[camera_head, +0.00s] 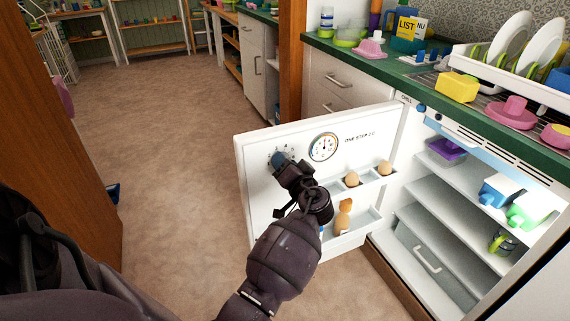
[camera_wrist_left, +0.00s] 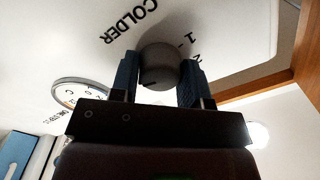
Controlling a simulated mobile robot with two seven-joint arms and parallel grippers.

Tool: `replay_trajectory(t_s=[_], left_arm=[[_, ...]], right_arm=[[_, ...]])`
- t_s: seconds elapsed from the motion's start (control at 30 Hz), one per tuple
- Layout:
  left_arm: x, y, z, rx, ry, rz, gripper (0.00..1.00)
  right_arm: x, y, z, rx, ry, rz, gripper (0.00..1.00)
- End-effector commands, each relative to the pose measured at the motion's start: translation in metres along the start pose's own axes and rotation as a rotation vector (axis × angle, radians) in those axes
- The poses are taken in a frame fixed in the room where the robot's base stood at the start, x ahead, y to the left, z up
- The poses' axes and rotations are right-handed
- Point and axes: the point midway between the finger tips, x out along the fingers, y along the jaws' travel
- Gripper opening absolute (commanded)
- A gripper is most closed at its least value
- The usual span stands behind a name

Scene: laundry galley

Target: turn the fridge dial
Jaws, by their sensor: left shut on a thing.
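The fridge dial (camera_wrist_left: 158,66) is a round dark knob on the inner face of the open white fridge door (camera_head: 262,205). In the wrist view, "COLDER" and numbers are printed around it. In the head view the dial (camera_head: 278,156) shows just past the gripper tips. My left gripper (camera_head: 284,164) is shut on the dial; in the wrist view its two fingers (camera_wrist_left: 158,78) lie one on each side of it. The dial's pointer mark is hard to read. My right gripper is not in view.
A round gauge (camera_head: 323,147) sits right of the dial on the door. Door racks hold eggs (camera_head: 352,179) and a bottle (camera_head: 343,218). The open fridge shelves (camera_head: 468,180) are at right, under the green counter (camera_head: 395,68).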

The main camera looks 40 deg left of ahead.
Motion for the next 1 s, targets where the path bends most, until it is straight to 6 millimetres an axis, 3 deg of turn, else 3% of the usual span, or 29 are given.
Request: replay_trajectory(t_s=[0.13,0.17,0.33,0.67,0.77,1.0], left_arm=[[0.000,0.000,0.000,0.002,0.001,0.000,0.19],[0.000,0.000,0.000,0.002,0.001,-0.001,0.44],[0.000,0.000,0.000,0.001,0.001,0.000,0.67],[-0.003,0.000,0.000,0.000,0.001,0.000,0.67],[-0.013,0.000,-0.001,-0.001,0.001,0.001,0.67],[-0.055,-0.001,-0.001,-0.002,0.000,0.001,0.67]], right_arm=[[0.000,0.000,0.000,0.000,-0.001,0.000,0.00],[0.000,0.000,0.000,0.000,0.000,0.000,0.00],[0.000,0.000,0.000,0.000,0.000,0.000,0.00],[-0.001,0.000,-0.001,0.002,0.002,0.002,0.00],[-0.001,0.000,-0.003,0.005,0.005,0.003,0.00],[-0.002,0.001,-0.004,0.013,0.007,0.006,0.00]])
